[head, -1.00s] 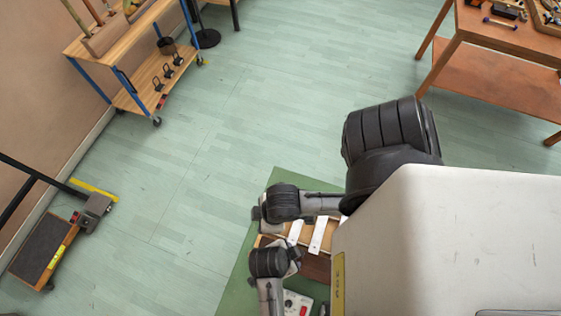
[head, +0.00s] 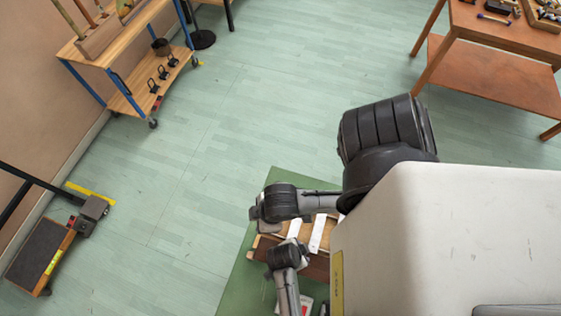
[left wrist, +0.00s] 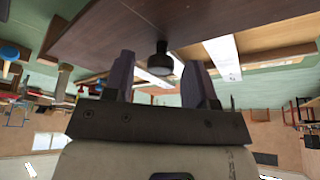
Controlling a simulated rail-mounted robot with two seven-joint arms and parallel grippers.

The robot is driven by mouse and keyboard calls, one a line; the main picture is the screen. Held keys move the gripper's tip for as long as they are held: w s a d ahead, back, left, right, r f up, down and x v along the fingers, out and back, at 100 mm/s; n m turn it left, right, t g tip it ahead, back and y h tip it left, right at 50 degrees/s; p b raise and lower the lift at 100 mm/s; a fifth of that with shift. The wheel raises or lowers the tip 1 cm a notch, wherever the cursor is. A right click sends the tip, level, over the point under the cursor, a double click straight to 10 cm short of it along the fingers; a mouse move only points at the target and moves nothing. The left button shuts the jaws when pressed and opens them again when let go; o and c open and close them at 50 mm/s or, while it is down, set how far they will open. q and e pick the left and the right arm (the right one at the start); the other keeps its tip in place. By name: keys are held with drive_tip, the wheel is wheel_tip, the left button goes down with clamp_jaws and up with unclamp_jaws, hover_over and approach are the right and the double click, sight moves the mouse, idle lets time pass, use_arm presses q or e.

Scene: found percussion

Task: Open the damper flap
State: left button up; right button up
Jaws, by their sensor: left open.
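In the left wrist view a dark round knob (left wrist: 160,62) stands out from a brown wooden panel (left wrist: 100,35), which appears to be the damper flap. My left gripper (left wrist: 158,75) is open, with one finger on each side of the knob. I cannot tell whether the fingers touch it. In the head view the wooden instrument box (head: 318,266) with white bars (head: 317,233) is partly hidden by my arm and body. The flap and its knob cannot be made out there. My right gripper is not in view.
The box stands on a green surface (head: 240,277). A blue-legged wooden cart (head: 128,97) is at upper left, a low wheeled platform (head: 40,255) at lower left, and a brown workbench (head: 490,75) with tools at upper right. The green floor between is clear.

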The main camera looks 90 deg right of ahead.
use_arm(q)
clamp_jaws()
idle(0.4)
drive_tip(key=shift+a, duration=0.15)
drive_tip(key=shift+w+a+r+h, duration=0.1)
drive_tip(key=shift+a+r+h, duration=0.15)
drive_tip(key=shift+h, duration=0.35)
drive_tip(key=shift+w+a+r+g+h+b, duration=0.15)
drive_tip(key=shift+a+g+h+b, duration=0.25)
drive_tip(key=shift+h, duration=0.3)
drive_tip(key=h+b, duration=0.1)
drive_tip(key=b, duration=0.1)
drive_tip(key=a+g+h+b, duration=0.1)
drive_tip(key=h+b, duration=0.1)
drive_tip(key=b, duration=0.1)
drive_tip(key=shift+w+a+r+m, duration=0.2)
drive_tip(key=shift+r+m, duration=0.1)
drive_tip(key=shift+m, duration=0.1)
drive_tip(key=shift+a+r+h+b, duration=0.4)
drive_tip(key=shift+h+b, duration=0.1)
drive_tip(key=shift+b, duration=0.45)
